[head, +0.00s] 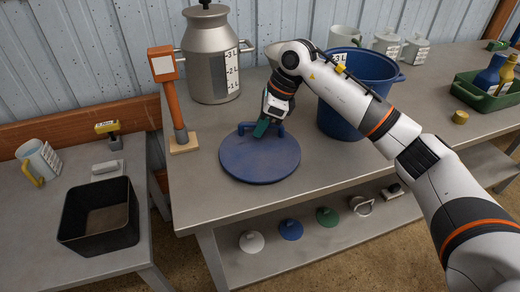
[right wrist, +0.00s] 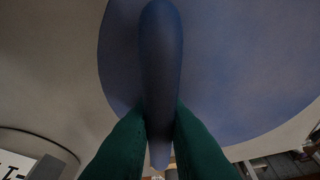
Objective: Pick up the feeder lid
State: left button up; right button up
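The feeder lid (head: 262,160) is a round blue disc with a raised bar handle, lying flat on the grey workbench. My right gripper (head: 262,128) comes down from above on the lid's handle, near its far side. In the right wrist view the green fingers of my right gripper (right wrist: 160,125) press on both sides of the blue handle, and the lid (right wrist: 235,60) fills the upper right. The gripper is shut on the handle. My left gripper is out of view.
A blue bucket (head: 340,112) stands right of the lid and a metal milk can (head: 210,65) behind it. An orange post (head: 173,100) on a wooden base stands left. A black bin (head: 98,222) sits on the left table. Small coloured lids lie on the lower shelf (head: 300,255).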

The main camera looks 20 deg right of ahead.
jog(key=shift+r, duration=0.1)
grip_shut()
